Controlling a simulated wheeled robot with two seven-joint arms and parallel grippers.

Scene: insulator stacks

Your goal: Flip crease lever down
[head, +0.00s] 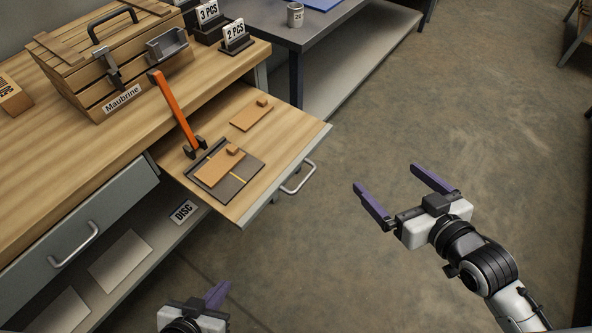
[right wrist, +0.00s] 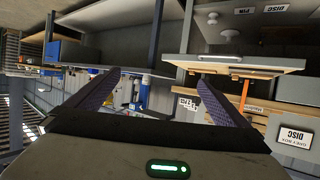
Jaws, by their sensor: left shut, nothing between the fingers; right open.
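A tan piece with a small block (head: 217,169) lies on the plate. My right gripper (head: 396,189) is open and empty over the floor, to the right of the drawer and apart from it. Its purple fingers also show in the right wrist view (right wrist: 155,95). My left gripper (head: 217,294) is shut and empty at the bottom, below the drawer's front.
The pulled-out drawer (head: 290,147) has a metal handle (head: 298,178) on its front. A second tan piece (head: 250,117) lies in it. A wooden toolbox (head: 105,60) and number signs (head: 235,35) stand on the bench. A lower shelf (head: 120,260) is below.

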